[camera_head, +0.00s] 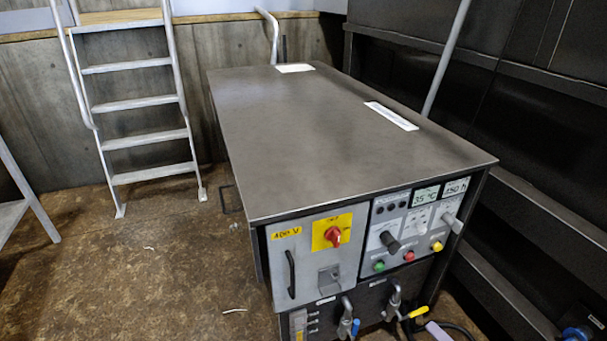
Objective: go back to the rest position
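Neither of my grippers nor my arms shows in the head view. A dark metal cabinet (330,130) with a flat top stands in the middle. Its front has a red rotary switch (334,236) on a yellow plate, a black door handle (291,274), a black knob (390,242), and green (379,266), red (409,256) and yellow (437,247) buttons. Two small displays (440,193) read 35 °C and what looks like 150 h. Below are valve levers with blue (355,327) and yellow (418,311) ends.
A metal ladder (140,105) leans by the concrete wall at the left. Dark panels with ledges (520,200) stand close on the right. The brown floor (150,270) left of the cabinet is mostly clear. A blue fitting (577,333) shows at the lower right.

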